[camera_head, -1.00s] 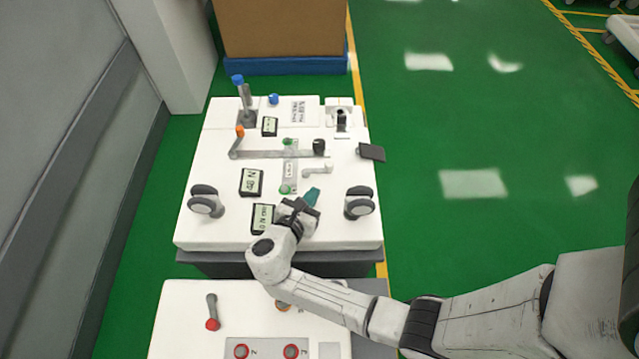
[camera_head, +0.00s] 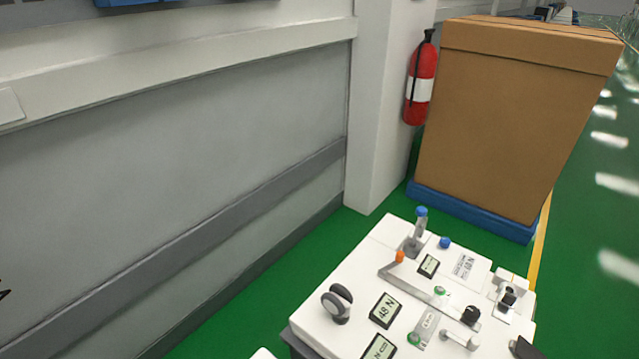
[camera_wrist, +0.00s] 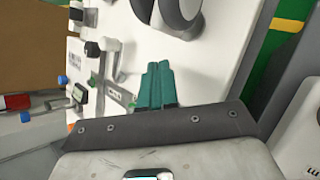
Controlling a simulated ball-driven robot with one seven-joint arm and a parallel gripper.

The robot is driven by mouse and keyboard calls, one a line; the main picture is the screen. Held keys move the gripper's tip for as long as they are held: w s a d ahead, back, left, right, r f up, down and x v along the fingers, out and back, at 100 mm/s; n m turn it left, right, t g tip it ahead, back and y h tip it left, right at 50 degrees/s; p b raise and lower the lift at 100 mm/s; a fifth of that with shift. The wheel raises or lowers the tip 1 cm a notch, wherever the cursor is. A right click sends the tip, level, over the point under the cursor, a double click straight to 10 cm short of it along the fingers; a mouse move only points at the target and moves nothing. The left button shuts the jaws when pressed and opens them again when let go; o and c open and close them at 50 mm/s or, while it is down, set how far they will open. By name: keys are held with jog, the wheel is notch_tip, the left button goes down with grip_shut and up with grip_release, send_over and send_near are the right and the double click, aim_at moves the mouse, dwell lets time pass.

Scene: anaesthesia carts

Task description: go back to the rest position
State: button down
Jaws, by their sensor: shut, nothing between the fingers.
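My gripper (camera_wrist: 156,86) shows in the wrist view with its two teal fingers together and nothing between them. It is in front of the white cart top (camera_wrist: 215,70), apart from the parts on it as far as I can tell. The arm and gripper are out of the head view now. In the head view the white cart top (camera_head: 318,330) is at the lower right, with an orange-tipped lever (camera_head: 399,257), a blue-capped post (camera_head: 420,225), a blue knob (camera_head: 445,242), a grey-black wheel knob (camera_head: 338,302) and several small displays (camera_head: 385,310).
A tall brown box (camera_head: 510,120) stands on a blue base (camera_head: 470,212) behind the cart. A red fire extinguisher (camera_head: 420,80) hangs by a white pillar (camera_head: 377,120). A grey wall (camera_head: 180,170) fills the left. Green floor (camera_head: 590,290) is free at the right.

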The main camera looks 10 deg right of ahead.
jog(key=shift+s+a+r+m+y, duration=0.15)
jog(key=shift+s+r+m+y, duration=0.2)
jog(key=shift+m+y, duration=0.4)
jog(key=s+a+r+m+t+y, duration=0.35)
jog(key=a+r+m+y, duration=0.3)
jog(key=r+m, duration=0.3)
jog(key=s+d+f+g+p, duration=0.1)
jog(key=s+f+g, duration=0.3)
jog(key=s, duration=0.6)
jog(key=shift+d+y+p, duration=0.3)
jog(key=shift+p, duration=0.6)
